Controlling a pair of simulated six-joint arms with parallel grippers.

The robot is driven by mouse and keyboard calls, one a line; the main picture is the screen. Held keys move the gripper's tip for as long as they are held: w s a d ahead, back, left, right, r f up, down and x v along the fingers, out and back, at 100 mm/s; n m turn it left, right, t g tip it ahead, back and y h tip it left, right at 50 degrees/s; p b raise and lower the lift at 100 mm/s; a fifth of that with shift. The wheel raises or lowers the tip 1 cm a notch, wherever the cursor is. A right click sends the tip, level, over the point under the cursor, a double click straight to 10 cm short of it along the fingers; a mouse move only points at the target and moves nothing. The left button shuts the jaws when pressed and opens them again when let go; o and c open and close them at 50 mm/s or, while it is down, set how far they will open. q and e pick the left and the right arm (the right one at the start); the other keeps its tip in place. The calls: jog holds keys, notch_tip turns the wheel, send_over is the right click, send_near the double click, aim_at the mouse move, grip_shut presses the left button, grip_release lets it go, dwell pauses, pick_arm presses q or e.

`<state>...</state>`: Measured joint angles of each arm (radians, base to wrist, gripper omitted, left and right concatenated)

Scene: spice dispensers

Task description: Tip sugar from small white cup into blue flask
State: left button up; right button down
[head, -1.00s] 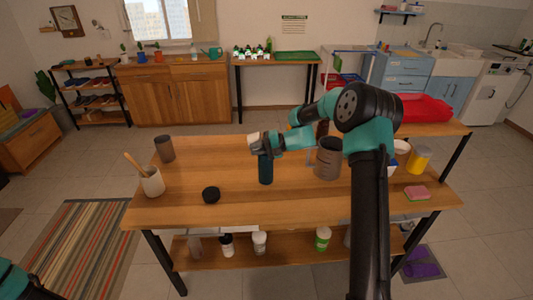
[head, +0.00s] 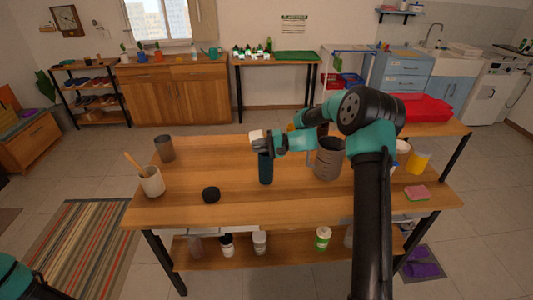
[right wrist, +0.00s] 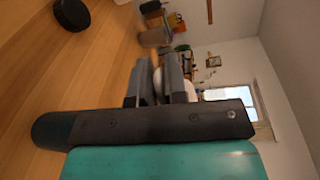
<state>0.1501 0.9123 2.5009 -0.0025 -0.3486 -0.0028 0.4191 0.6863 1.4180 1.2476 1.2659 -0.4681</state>
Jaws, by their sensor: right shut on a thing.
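The small white cup (head: 257,135) is held in my right gripper (head: 266,144), which is shut on it. The cup looks tilted, close above the top of the blue flask (head: 265,168). The dark blue flask stands upright on the wooden table, its top partly hidden by the gripper. In the right wrist view the gripper fingers (right wrist: 160,82) are close together around something white, mostly hidden. The sugar is too small to see. My left gripper is out of view.
A black round object (head: 211,195) lies left of the flask. A cup with a wooden utensil (head: 152,182) and a dark cup (head: 164,148) stand farther left. A large grey-brown pot (head: 328,160), a yellow container (head: 418,162) and a sponge (head: 417,193) are to the right.

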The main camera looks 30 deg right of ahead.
jog(key=shift+s+d+r+t+y, duration=0.15)
jog(key=shift+t+y, duration=0.2)
jog(key=shift+y, duration=0.35)
jog(key=shift+s+d+r+t+y, duration=0.1)
jog(key=shift+d+t+y, duration=0.1)
jog(key=shift+t+y, duration=0.35)
jog(key=shift+s+d+r+t+y, duration=0.1)
jog(key=shift+d+r+t+y, duration=0.1)
jog(key=shift+y, duration=0.65)
dwell(1.2)
